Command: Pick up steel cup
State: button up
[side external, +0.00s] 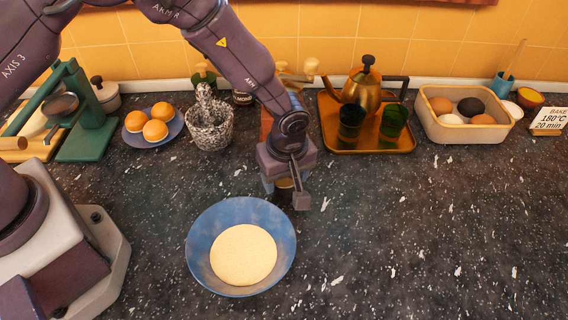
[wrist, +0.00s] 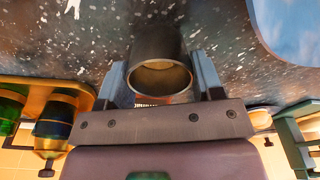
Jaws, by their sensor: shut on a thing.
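The steel cup (wrist: 158,45) is a dark metal cylinder with a pale round rim, between the two blue fingers of my gripper (wrist: 162,76) in the wrist view. My gripper is shut on it. In the side external view my gripper (side external: 283,186) is low over the counter, just behind and right of the blue bowl. Only a small part of the cup (side external: 285,184) shows there, mostly hidden by the gripper. I cannot tell whether the cup touches the counter.
A blue bowl (side external: 200,225) of pale powder stands in front. An orange tray (side external: 368,146) with a teapot and two glasses, and an egg box (side external: 465,134), stand behind right. The front right counter is clear.

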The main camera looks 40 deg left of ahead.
notch_tip(320, 180, up, 14)
jog(key=shift+s+d, duration=0.15)
jog(key=shift+d+f, duration=0.1)
dwell(0.6)
jog(key=s+d+f, duration=0.2)
jog(key=s+d, duration=0.3)
jog(key=s, duration=0.6)
jog(key=s+d+f, duration=0.3)
jog(key=s+d, duration=0.2)
jog(key=s, duration=0.6)
jog(key=shift+s+d, duration=0.15)
jog(key=shift+s, duration=0.05)
jog(key=shift+f, duration=0.1)
